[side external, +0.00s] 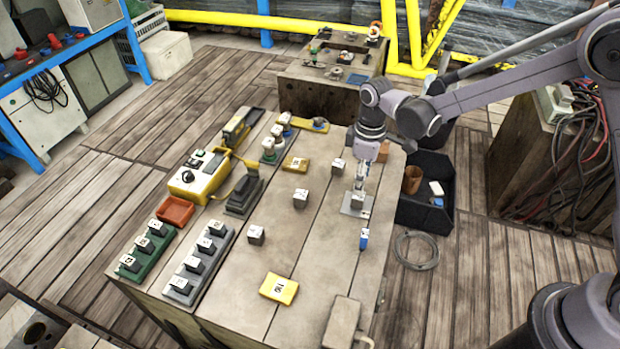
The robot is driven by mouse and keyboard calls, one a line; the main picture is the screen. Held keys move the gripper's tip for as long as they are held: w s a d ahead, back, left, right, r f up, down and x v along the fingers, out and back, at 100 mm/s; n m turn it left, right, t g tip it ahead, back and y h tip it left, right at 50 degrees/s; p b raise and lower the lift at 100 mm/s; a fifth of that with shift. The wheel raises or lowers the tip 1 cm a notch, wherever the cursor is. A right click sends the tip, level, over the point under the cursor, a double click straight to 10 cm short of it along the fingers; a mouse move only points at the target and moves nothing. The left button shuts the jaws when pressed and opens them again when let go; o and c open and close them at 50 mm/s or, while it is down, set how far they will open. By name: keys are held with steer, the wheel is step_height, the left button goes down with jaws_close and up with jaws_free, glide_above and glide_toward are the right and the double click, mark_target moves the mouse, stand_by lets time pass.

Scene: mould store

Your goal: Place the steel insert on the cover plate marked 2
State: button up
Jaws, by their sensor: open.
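My gripper (360,188) points down at the right side of the wooden table, open. A grey steel-looking block (357,203) stands directly below its fingertips on a flat light-grey plate (347,211). I cannot tell whether the fingers touch the block. Three similar blocks with pale, marked tops stand apart on the bare wood: one upper (338,167), one middle (300,198), one lower left (256,235). Two yellow plates with white labels lie flat, one near the front (279,289) and one farther back (295,164). The markings are too small to read surely, so I cannot tell which plate is 2.
A green rack (146,252) and a grey rack (199,267) hold blocks at the left. A red tray (175,211) and yellow box (199,177) stand behind them. A blue-ended item (364,240) lies near the right edge. A black bin (428,212) adjoins the table.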

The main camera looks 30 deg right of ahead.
steer(key=s+d+r+m+t, duration=0.2)
steer(key=s+d+r, duration=0.15)
steer(key=r, duration=0.45)
steer(key=s+d+r+m+t, duration=0.1)
steer(key=s+d+r+m, duration=0.2)
steer(key=r, duration=0.4)
steer(key=s+d+r+m+t, duration=0.1)
steer(key=s+d+m+t, duration=0.3)
steer(key=s, duration=0.7)
steer(key=shift+s+d, duration=0.2)
steer(key=shift+d, duration=0.2)
